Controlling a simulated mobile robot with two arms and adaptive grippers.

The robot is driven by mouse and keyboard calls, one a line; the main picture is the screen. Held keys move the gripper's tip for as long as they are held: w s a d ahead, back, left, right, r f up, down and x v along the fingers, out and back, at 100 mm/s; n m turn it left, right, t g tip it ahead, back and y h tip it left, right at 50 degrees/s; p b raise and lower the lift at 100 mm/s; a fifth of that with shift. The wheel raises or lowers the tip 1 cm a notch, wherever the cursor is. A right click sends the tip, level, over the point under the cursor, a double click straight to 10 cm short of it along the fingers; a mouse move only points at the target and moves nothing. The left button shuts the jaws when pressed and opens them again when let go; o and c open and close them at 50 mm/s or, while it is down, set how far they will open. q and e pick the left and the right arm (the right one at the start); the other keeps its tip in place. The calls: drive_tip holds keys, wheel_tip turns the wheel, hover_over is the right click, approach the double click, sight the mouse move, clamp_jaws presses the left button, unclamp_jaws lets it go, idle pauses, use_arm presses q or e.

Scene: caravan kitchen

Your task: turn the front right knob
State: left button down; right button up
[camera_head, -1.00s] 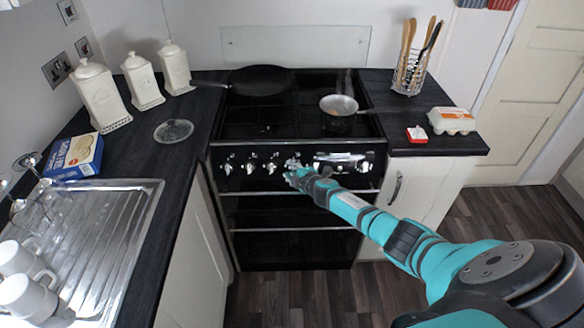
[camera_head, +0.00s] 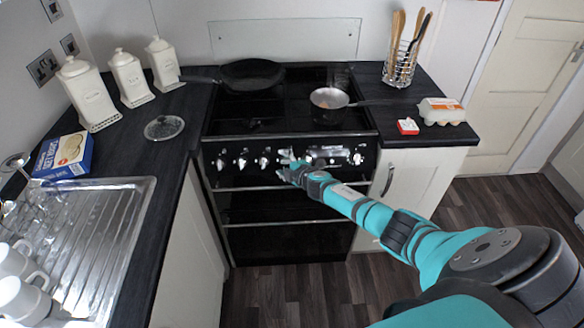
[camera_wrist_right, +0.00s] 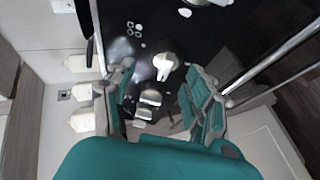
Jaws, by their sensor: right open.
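The black cooker has a row of silver knobs along its front panel (camera_head: 210,164). Several stand left of my right gripper, including one knob (camera_head: 264,160), and another knob (camera_head: 357,159) stands at the panel's right end. My right gripper (camera_head: 287,167) is open in front of the middle of the panel. In the wrist view, its two teal fingers (camera_wrist_right: 165,97) are spread apart, with a silver knob (camera_wrist_right: 165,66) showing between and beyond them. Contact cannot be told. Which knob is the front right one is unclear. My left gripper is not in view.
A frying pan (camera_head: 251,75) and a small saucepan (camera_head: 328,98) are on the hob. The saucepan handle points right, over the worktop. An egg carton (camera_head: 442,110) and a red-and-white box (camera_head: 407,126) lie right of the cooker. An oven rail (camera_head: 262,188) runs below the knobs.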

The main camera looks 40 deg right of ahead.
drive_tip(key=v, duration=1.1)
drive_tip(key=shift+s+r, duration=0.15)
drive_tip(key=shift+s, duration=0.1)
